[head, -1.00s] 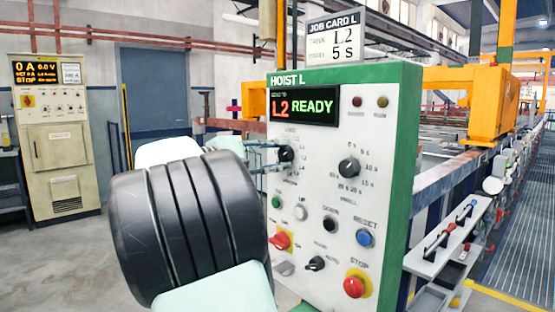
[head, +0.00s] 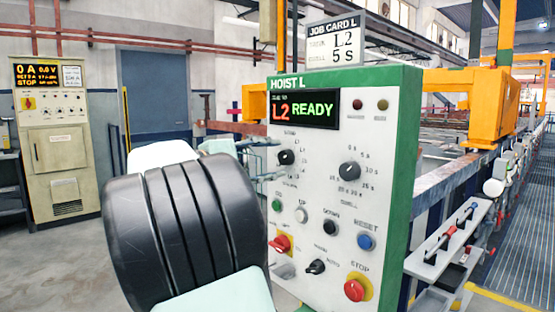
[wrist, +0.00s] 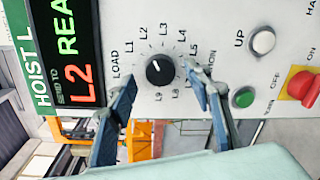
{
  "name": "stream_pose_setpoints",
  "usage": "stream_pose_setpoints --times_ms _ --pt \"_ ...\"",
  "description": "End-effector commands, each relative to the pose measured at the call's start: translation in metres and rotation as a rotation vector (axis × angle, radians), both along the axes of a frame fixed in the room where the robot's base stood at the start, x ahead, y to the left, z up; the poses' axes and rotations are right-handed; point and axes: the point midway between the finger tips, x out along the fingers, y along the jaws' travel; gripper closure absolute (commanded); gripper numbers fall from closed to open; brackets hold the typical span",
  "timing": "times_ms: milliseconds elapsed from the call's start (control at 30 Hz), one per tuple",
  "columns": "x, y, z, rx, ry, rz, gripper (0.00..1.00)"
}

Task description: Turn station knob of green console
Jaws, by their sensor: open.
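The green console (head: 398,150) is a white panel with green edges, headed HOIST L. Its station knob (head: 286,157) is black and sits at upper left of the panel, below the display. The display (head: 304,108) reads L2 READY. In the wrist view the station knob (wrist: 160,70) has a white pointer line slanting toward the L2 label. My gripper (wrist: 160,76) is open, with one finger on each side of the knob and apart from it. In the head view my gripper (head: 252,160) is left of the knob, partly hidden by my arm.
A job card (head: 334,41) on top shows L2 and 5 s. A dwell knob (head: 349,171), push buttons and a red stop button (head: 354,289) share the panel. A beige cabinet (head: 55,140) stands far left. Open floor lies left of the console.

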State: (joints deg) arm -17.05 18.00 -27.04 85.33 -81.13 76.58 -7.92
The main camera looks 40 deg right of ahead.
Motion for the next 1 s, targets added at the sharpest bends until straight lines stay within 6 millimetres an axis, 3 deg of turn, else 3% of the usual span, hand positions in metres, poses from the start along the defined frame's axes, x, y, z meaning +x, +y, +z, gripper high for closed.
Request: stream_pose_setpoints --times_ms 200,433,633,1000 --pt "-0.001 0.049 0.003 0.001 -0.001 0.006 0.54" --pt "-0.003 0.088 0.005 0.001 -0.002 0.004 0.54" --pt "-0.004 0.101 0.006 0.001 -0.001 0.002 0.54" --pt "-0.005 0.101 0.006 0.000 -0.001 0.001 0.54"
